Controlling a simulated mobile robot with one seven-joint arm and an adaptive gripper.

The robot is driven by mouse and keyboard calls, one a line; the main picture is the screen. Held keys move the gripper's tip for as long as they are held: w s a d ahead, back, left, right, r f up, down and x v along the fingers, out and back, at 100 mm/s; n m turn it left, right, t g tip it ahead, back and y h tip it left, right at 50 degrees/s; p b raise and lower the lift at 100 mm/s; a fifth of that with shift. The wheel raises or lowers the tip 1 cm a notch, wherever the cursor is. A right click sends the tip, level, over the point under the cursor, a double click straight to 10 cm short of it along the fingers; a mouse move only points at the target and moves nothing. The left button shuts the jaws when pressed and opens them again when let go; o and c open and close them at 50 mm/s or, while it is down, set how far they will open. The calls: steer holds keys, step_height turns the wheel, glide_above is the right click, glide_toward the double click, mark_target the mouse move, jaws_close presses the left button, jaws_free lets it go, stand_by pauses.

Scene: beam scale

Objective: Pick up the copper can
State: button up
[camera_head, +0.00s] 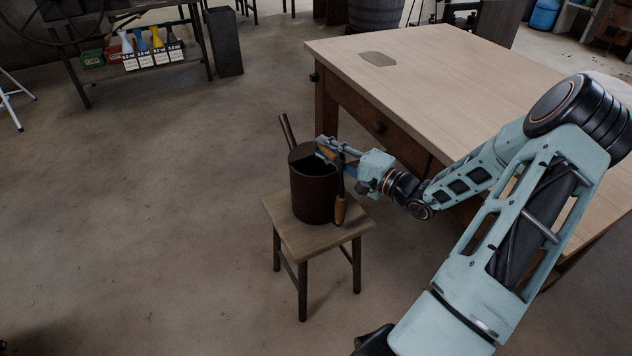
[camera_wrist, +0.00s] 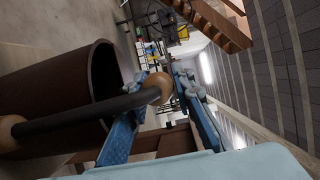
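The dark brown copper can (camera_head: 313,192) stands upright on a small wooden stool, and its open mouth faces up. In the wrist view the can (camera_wrist: 45,90) fills the left side. Its side handle is a dark rod (camera_wrist: 95,108) with pale wooden ends; the lower wooden part (camera_head: 340,209) hangs at the can's right side. My gripper (camera_head: 325,147) is at the can's upper right rim. In the wrist view my gripper's blue fingers (camera_wrist: 172,84) stand apart, with the handle's upper wooden end (camera_wrist: 163,84) at the fingertips. I cannot tell whether they press on it.
The wooden stool (camera_head: 290,237) stands on open concrete floor. A large wooden table (camera_head: 440,70) with a drawer is close behind and right, under my arm. A shelf (camera_head: 150,62) with several bottles is at the upper left. The floor to the left is clear.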

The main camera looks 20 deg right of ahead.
jaws_close()
steer(key=shift+r, duration=0.15)
